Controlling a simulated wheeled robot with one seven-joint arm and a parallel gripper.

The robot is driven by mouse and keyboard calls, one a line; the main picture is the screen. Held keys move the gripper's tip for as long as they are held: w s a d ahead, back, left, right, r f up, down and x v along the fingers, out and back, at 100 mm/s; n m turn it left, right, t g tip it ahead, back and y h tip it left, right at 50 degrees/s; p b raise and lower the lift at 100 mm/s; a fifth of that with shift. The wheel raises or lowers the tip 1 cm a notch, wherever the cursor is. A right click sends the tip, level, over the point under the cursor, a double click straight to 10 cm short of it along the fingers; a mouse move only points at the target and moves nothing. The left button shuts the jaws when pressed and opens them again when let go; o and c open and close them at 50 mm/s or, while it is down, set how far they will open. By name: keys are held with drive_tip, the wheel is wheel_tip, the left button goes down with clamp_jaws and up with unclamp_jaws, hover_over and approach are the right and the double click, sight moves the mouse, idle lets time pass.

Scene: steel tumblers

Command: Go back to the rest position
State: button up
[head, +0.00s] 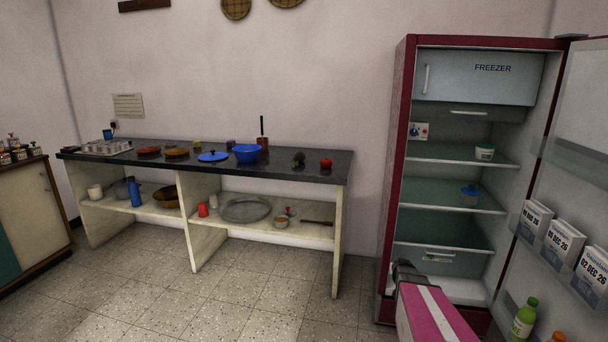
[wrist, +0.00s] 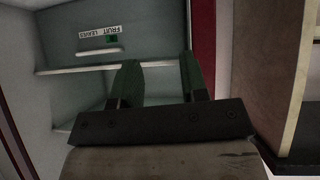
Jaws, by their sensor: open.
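My gripper (wrist: 158,72) is in the wrist view with its two dark fingers apart and nothing between them. Behind the fingers are the pale inside of the fridge and a drawer front with an upside-down fruit and leaves label (wrist: 99,32). The open fridge (head: 398,150) stands at the right in the head view, with its maroon side and its door swung out to the right. In the head view the fingertips cannot be made out clearly.
Date-marked cartons (head: 562,243) and a green bottle (head: 524,318) are in the door.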

drive_tip(key=s+a+r+n+g+y, duration=0.1)
drive_tip(key=s+a+r+g, duration=0.2)
drive_tip(key=s+a, duration=0.5)
drive_tip(key=s+a+r+n+g+y, duration=0.1)
drive_tip(key=s+a+r+g, duration=0.2)
drive_tip(key=s+a, duration=0.5)
drive_tip(key=s+a+r+n+g+y, duration=0.1)
drive_tip(key=s+a+r+g, duration=0.2)
drive_tip(key=s+a, duration=0.5)
drive_tip(key=shift+s+r+g, duration=0.3)
drive_tip(key=shift+s+r, duration=0.55)
drive_tip(key=shift+s, duration=0.25)
drive_tip(key=shift+f, duration=0.1)
drive_tip(key=shift+c, duration=0.3)
